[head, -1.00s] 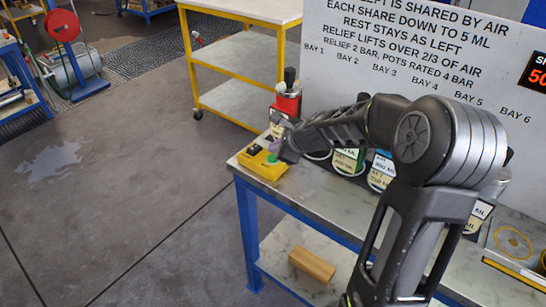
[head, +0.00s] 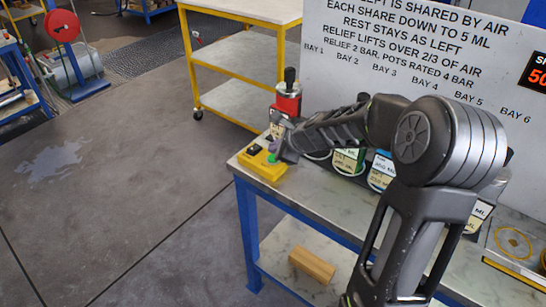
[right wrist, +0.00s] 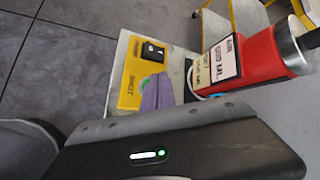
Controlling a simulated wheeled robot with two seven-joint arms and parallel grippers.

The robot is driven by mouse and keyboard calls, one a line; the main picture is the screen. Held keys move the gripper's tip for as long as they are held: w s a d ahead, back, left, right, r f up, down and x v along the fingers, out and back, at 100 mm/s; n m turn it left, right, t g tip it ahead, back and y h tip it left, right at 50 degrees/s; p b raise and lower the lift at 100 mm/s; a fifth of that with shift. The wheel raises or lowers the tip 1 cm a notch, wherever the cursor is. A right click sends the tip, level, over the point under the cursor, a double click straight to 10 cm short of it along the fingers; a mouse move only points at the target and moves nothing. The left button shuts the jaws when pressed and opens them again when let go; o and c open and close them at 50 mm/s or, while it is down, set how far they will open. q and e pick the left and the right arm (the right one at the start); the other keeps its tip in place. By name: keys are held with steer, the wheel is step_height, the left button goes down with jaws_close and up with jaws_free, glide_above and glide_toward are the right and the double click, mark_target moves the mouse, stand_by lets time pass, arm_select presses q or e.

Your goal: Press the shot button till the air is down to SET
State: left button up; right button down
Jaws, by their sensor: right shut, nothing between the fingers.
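A yellow control box (head: 258,168) sits at the near left corner of the bench. In the right wrist view the box (right wrist: 130,90) is lettered SHOT and has a black switch (right wrist: 153,53) and a green button (right wrist: 148,82). My right gripper (head: 273,157) is shut and empty, with purple fingertips. In the right wrist view its fingertips (right wrist: 158,93) are over the green button and hide part of it. I cannot tell how far the button is pressed. My left gripper is not in view.
A red vessel (head: 288,101) with a black top stands just behind the box. Several labelled vessels stand along the bench, partly behind my right arm. A white sign (head: 400,45) rises behind them. A wooden block (head: 312,264) lies on the lower shelf.

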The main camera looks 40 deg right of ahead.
steer(key=shift+f+b, duration=0.45)
steer(key=shift+f+b, duration=0.45)
steer(key=shift+f, duration=0.05)
stand_by(0.7)
steer(key=shift+r, duration=0.15)
steer(key=shift+r+p, duration=0.8)
steer(key=shift+p, duration=0.1)
step_height(320, 180, up, 5)
steer(key=p, duration=0.5)
stand_by(0.8)
